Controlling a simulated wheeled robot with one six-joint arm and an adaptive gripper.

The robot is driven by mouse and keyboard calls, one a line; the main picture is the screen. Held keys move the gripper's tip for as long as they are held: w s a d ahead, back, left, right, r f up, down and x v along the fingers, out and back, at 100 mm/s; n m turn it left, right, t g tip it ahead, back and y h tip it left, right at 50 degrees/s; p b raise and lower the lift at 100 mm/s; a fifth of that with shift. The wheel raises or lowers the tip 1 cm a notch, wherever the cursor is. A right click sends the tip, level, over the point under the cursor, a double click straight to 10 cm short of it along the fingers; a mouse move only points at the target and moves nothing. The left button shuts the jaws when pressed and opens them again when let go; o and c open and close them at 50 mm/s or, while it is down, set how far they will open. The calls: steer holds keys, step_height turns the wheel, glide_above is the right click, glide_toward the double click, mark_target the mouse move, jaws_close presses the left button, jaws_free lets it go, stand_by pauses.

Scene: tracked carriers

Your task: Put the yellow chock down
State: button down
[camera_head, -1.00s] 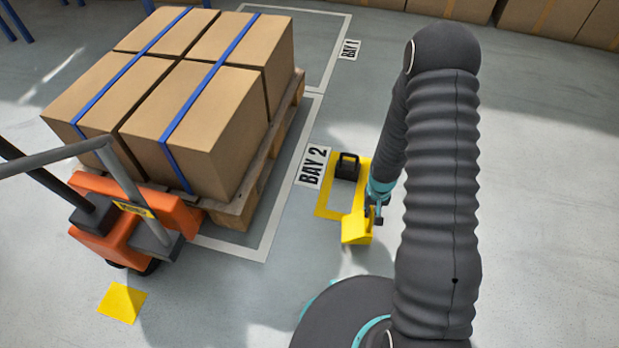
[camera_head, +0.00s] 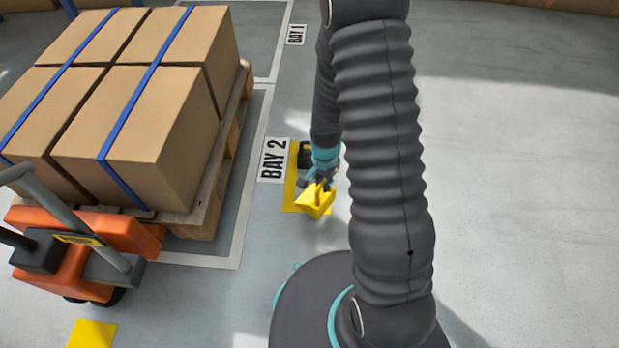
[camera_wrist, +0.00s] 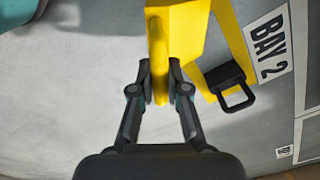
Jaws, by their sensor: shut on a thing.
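The yellow chock (camera_head: 315,203) is in my gripper (camera_head: 320,184), which is shut on its handle. In the wrist view the chock (camera_wrist: 186,22) hangs from its yellow handle between the two fingers of my gripper (camera_wrist: 160,85). In the head view the chock appears over the near end of a yellow floor outline (camera_head: 290,190). I cannot tell how high it is above the floor.
A black chock with a handle (camera_wrist: 226,78) stands inside the yellow outline, partly hidden by my arm in the head view. The BAY 2 label (camera_head: 273,160) and a pallet (camera_head: 205,215) of strapped boxes are to the left. An orange pallet truck (camera_head: 130,236) stands nearby. Floor at right is clear.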

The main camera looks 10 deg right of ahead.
steer(key=s+d+r+m+b, duration=0.1)
steer(key=s+r+m+b, duration=0.1)
steer(key=m, duration=0.5)
steer(key=b, duration=0.1)
glide_toward(314, 189)
steer(key=w+f, duration=0.4)
steer(key=shift+s+f+b, duration=0.1)
steer(key=shift+f+b, duration=0.4)
steer(key=shift+f, duration=1.3)
steer(key=c, duration=1.2)
jaws_free()
steer(key=shift+o, duration=0.2)
steer(key=shift+r, duration=0.1)
